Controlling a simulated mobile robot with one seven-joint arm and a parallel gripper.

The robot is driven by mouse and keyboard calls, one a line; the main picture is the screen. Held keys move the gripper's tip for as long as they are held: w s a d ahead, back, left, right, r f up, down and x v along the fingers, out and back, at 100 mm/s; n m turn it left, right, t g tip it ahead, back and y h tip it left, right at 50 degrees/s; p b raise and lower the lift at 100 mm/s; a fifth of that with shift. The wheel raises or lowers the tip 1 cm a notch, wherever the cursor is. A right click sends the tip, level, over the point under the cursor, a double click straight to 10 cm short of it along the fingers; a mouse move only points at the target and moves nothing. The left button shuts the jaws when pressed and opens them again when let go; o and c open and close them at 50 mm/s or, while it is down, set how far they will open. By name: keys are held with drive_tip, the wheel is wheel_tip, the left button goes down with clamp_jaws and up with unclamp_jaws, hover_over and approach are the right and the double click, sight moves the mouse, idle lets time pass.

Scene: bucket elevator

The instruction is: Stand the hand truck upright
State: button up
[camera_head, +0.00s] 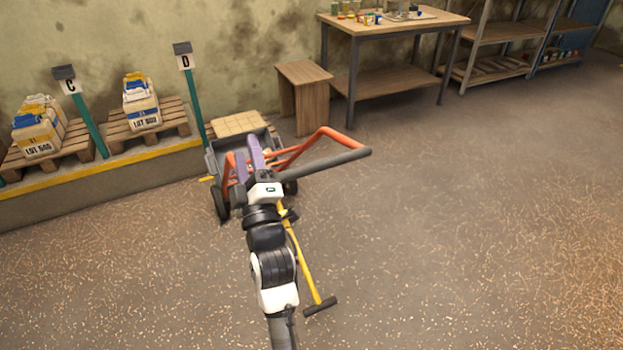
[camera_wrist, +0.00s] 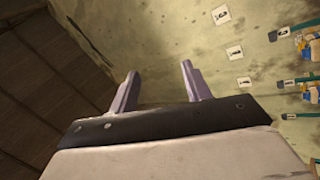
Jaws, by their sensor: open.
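The hand truck (camera_head: 328,134) is in the head view, with an orange-red frame, a dark grip bar (camera_head: 343,160) and black wheels. It leans back, its grip end toward the right and its wheels at the floor near the raised ledge. My gripper (camera_head: 248,150), with purple fingers, is over the hand truck's frame and hides part of it. I cannot tell whether they touch. In the wrist view my gripper (camera_wrist: 158,88) is open, with nothing between its fingers. The hand truck does not show in that view.
A yellow bar (camera_head: 303,260) with a dark T-end lies beside my arm. Pallets with bags (camera_head: 141,102) stand on the yellow-edged ledge (camera_head: 100,172) at left. A wooden stool (camera_head: 304,98) and a workbench (camera_head: 395,27) stand behind. The floor at right is clear.

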sight(312, 173)
drive_tip(key=w+d+f+n+g+h+b, duration=0.1)
drive_tip(key=w+d+f+h, duration=0.15)
drive_tip(key=d+f, duration=0.5)
drive_tip(key=w+d+f+g+h+b, duration=0.15)
drive_tip(key=d+f+h, duration=0.3)
drive_tip(key=f, duration=0.55)
drive_tip(key=shift+y, duration=0.3)
drive_tip(key=w+p, duration=0.2)
drive_tip(key=w, duration=0.1)
drive_tip(key=w+r+p, duration=0.1)
drive_tip(key=w, duration=0.3)
drive_tip(key=w+r+p, duration=0.1)
drive_tip(key=w+p, duration=0.1)
drive_tip(key=w, duration=0.2)
drive_tip(key=shift+a+p, duration=0.3)
drive_tip(key=shift+w, duration=0.7)
drive_tip(key=shift+c, duration=0.3)
clamp_jaws()
